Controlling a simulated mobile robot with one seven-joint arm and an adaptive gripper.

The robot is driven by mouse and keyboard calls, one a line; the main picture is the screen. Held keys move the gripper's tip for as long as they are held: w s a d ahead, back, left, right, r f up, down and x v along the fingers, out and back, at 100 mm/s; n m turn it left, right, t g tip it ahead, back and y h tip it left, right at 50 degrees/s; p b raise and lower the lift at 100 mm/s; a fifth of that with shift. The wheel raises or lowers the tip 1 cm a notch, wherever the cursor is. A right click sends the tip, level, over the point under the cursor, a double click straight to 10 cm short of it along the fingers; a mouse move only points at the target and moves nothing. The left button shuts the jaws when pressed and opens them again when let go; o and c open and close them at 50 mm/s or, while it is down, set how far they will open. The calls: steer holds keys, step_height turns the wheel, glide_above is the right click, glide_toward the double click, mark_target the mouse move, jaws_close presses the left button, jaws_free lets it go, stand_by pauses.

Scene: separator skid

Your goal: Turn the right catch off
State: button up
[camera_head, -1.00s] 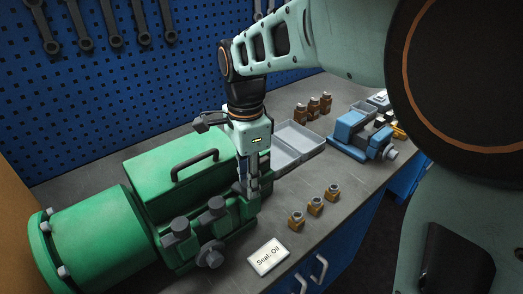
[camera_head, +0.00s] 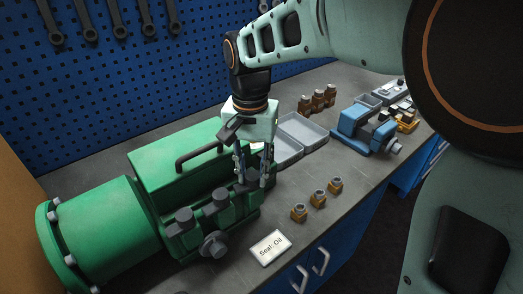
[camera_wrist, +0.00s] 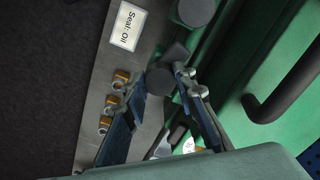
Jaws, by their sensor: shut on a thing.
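The green separator (camera_head: 180,160) lies on the bench, with dark grey fittings along its near side. My gripper (camera_head: 253,180) points down at the right end of this row, its fingers on either side of a dark grey part, the right catch (camera_wrist: 160,80). In the wrist view the two blue-grey fingers (camera_wrist: 163,90) close around this catch. The fingers partly hide it in both views, so its exact angle is hard to tell. Two other dark grey knobs (camera_head: 184,216) and (camera_head: 216,200) stand to its left.
A "Seal: Oil" card (camera_head: 269,248) lies in front of the separator. Several brass fittings (camera_head: 318,198) stand to its right. A grey tray (camera_head: 300,138) and a blue device (camera_head: 362,130) are behind. A black handle (camera_head: 199,158) arches over the separator's top.

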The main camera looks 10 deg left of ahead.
mark_target(253, 175)
steer(key=shift+n, duration=1.6)
steer(key=o, duration=1.2)
steer(key=shift+c, duration=0.2)
steer(key=shift+r, duration=0.15)
step_height(253, 175, up, 12)
